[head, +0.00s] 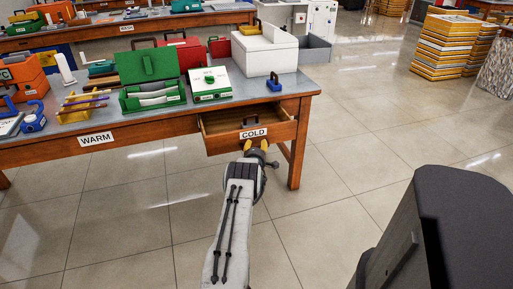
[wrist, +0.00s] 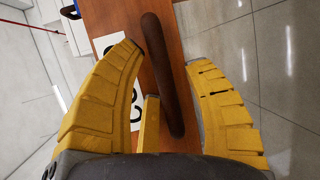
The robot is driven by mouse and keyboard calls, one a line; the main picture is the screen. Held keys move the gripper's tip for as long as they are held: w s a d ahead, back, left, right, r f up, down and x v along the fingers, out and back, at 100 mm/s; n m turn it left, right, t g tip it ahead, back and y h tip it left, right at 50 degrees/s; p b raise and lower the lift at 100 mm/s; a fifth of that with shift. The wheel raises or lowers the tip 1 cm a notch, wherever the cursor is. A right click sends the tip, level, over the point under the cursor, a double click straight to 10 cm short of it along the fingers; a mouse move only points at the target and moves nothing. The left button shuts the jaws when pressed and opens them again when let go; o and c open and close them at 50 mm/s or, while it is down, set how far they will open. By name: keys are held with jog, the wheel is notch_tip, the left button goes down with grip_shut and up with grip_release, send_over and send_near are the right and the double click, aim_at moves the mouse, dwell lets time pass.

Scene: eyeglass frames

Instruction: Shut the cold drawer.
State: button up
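The cold drawer (head: 223,146) is a wooden drawer with a white COLD label (head: 254,133), under the right end of the workbench. It stands pulled out, and its inside shows from above. Its dark handle (head: 251,121) is on the drawer front. My gripper (head: 256,147) is at the drawer front, just below the label. The fingers are spread, with gaps on both sides of the handle. Whether a fingertip touches the drawer front cannot be told.
The workbench (head: 310,84) carries a green toolbox (head: 153,95), a white case (head: 265,52) and a small blue item (head: 274,84). A WARM label (head: 97,138) marks the bench front at left. A bench leg (head: 297,155) stands right of the drawer.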

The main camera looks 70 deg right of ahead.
grip_shut()
jog(key=shift+d+f+b, duration=0.1)
jog(key=shift+f+b, duration=0.1)
jog(key=shift+b, duration=0.45)
